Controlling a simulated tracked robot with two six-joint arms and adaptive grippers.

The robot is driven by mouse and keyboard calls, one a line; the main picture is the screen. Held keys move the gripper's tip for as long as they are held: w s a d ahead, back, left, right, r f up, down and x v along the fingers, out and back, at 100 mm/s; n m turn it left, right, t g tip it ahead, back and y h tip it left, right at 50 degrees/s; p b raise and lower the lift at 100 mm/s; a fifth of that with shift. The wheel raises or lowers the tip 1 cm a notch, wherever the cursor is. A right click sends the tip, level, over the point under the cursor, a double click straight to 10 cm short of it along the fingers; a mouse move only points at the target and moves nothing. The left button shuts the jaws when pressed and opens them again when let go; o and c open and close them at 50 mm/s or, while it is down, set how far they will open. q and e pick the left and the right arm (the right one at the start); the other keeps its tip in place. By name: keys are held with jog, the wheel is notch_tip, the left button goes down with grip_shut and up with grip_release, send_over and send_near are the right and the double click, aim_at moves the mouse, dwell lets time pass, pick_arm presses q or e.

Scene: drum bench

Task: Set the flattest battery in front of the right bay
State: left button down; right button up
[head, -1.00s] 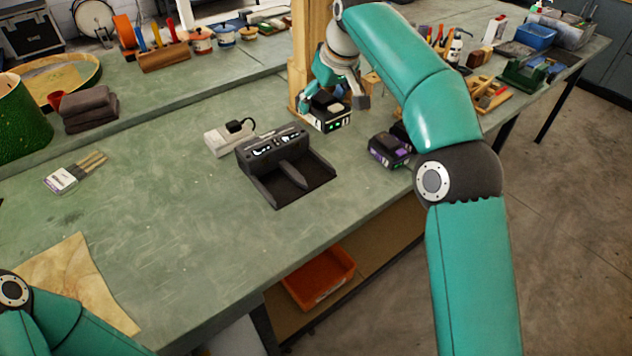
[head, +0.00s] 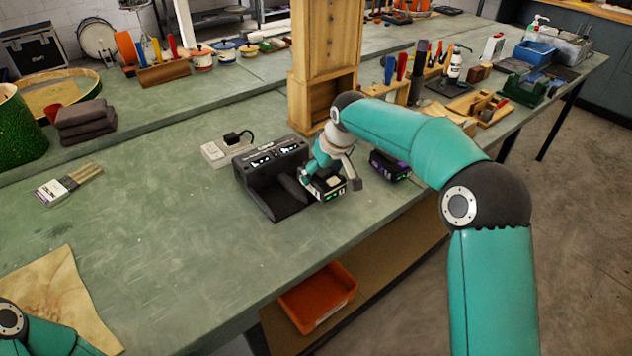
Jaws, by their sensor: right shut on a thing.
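The charger (head: 262,170) is a black dock with two lit displays at its back and a divider between its left and right bays. My right gripper (head: 333,177) is shut on a black battery (head: 330,193) with green lights on its front. It holds this battery at the open end of the right bay, covering much of that bay. I cannot tell whether the battery touches the bench or the charger. A second battery, black and purple (head: 389,166), sits on the bench to the right, apart from the gripper. My left gripper is out of the picture.
A grey adapter with a plug (head: 222,151) lies left behind the charger. A wooden cabinet (head: 322,75) stands behind it. Tool racks and trays fill the back right. An orange bin (head: 318,297) is below the bench edge. The bench left of the charger is mostly clear.

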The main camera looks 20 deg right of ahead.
jog(key=shift+f, duration=1.25)
jog(key=o, duration=1.5)
jog(key=shift+f, duration=0.1)
jog(key=shift+c, duration=0.2)
jog(key=shift+r, duration=0.35)
jog(key=p+v, duration=0.4)
jog(key=v, duration=0.7)
jog(key=shift+s+r+p, duration=0.2)
jog(key=shift+p, duration=0.15)
